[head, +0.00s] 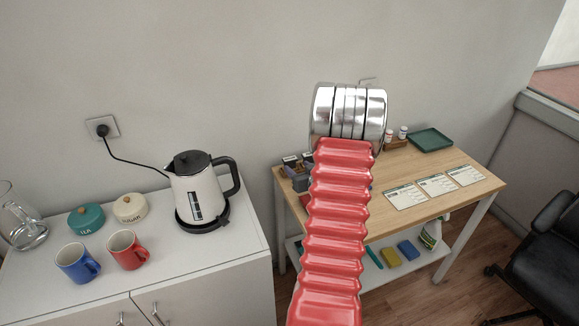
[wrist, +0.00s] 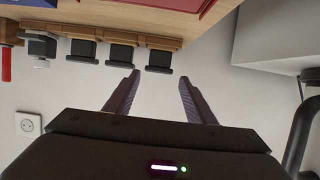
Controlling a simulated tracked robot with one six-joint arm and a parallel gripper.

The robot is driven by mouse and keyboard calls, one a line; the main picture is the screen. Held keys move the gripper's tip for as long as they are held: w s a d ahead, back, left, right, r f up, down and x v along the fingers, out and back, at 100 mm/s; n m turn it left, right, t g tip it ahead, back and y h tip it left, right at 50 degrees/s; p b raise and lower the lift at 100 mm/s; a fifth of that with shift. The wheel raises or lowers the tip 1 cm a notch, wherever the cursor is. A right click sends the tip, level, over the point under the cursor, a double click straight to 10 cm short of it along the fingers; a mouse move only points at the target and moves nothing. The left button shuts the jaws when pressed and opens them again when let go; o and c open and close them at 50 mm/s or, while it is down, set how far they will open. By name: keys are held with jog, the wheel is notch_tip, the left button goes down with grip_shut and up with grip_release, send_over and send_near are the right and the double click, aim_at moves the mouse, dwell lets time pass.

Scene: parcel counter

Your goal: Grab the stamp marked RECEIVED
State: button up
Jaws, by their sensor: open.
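Three dark blocks (wrist: 120,54) stand in a row along a wooden strip at the table's edge in the wrist view. They may be the stamps, but no lettering on them can be read, so I cannot tell which is marked RECEIVED. In the head view, small dark items (head: 291,160) stand at the left end of the wooden table (head: 428,207), partly hidden by my red arm. My gripper (wrist: 159,78) is open and empty in the wrist view, its fingertips close to the rightmost block in the picture. The head view does not show my gripper.
Papers (head: 437,184), small bottles (head: 403,132) and a green tray (head: 430,139) are on the table. A kettle (head: 198,190), a blue mug (head: 76,262) and a red mug (head: 127,249) stand on the white cabinet (head: 200,275) at left. A gap separates cabinet and table.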

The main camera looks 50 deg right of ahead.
aim_at(291, 163)
jog(key=shift+x, duration=2.25)
jog(key=shift+w+f, duration=0.1)
jog(key=shift+x, duration=2.45)
jog(key=shift+d+f, duration=0.15)
jog(key=shift+f, duration=0.05)
jog(key=c, duration=0.7)
jog(key=shift+r, duration=0.1)
